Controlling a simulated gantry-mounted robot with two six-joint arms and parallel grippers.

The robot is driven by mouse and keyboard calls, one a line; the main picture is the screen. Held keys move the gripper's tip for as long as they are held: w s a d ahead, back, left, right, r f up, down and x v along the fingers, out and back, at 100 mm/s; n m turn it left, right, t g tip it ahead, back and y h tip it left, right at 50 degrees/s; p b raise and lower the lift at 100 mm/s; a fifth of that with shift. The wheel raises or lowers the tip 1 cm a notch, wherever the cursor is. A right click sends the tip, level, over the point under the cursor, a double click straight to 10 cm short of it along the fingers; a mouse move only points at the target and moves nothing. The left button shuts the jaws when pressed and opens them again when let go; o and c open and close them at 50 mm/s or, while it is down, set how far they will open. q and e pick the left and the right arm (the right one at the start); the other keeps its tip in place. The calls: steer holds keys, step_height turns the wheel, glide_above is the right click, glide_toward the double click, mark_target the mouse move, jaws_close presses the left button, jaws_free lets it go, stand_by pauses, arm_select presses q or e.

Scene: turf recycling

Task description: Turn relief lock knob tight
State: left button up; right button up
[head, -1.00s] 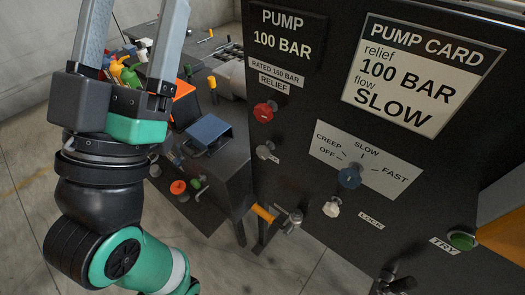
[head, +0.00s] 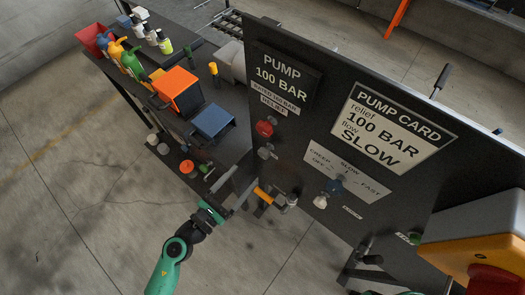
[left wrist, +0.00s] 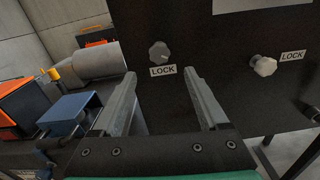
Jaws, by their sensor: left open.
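The relief lock knob (head: 267,152) is a small grey knob on the dark pump panel, just below the red relief knob (head: 264,128). In the left wrist view, the grey lock knob (left wrist: 159,52) stands above a LOCK label, ahead of and between the fingertips. My left gripper (head: 242,181) is open and empty, in front of the panel, below and left of the lock knob. In the left wrist view its two fingers (left wrist: 161,78) point at the panel, apart from the knob.
An orange-handled lever (head: 263,194) lies close to my left gripper. A bench with a blue box (head: 213,122) and an orange bin (head: 176,90) stands left.

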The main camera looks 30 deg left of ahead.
mark_target(262, 156)
arm_select(q)
steer(key=x, duration=1)
steer(key=shift+w+r, duration=0.1)
steer(key=shift+c, duration=0.4)
jaws_close()
